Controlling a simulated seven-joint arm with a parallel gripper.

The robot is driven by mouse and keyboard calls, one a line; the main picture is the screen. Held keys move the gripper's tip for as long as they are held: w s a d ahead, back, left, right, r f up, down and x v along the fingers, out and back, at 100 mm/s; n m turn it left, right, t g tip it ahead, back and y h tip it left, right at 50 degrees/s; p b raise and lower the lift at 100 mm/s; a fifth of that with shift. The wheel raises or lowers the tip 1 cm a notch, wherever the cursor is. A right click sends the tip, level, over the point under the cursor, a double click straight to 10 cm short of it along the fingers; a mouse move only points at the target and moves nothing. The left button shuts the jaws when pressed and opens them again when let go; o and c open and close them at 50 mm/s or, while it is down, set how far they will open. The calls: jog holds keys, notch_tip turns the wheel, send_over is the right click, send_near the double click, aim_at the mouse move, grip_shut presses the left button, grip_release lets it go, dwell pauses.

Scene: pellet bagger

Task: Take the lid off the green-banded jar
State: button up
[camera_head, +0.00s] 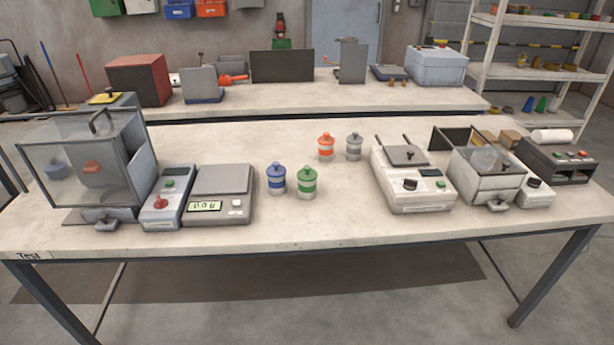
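The green-banded jar (307,183) stands upright near the middle of the front table, with its green lid (308,172) on top. A blue-banded jar (276,179) stands just to its left. An orange-banded jar (326,147) and a grey-banded jar (354,146) stand behind it, both with lids on. My gripper is not in view.
A scale (219,192) and a control box (169,198) stand left of the jars, beside a glass-walled cabinet (88,168). A white device (412,180) and a clear-sided box (487,172) stand to the right. The table front (330,225) is clear.

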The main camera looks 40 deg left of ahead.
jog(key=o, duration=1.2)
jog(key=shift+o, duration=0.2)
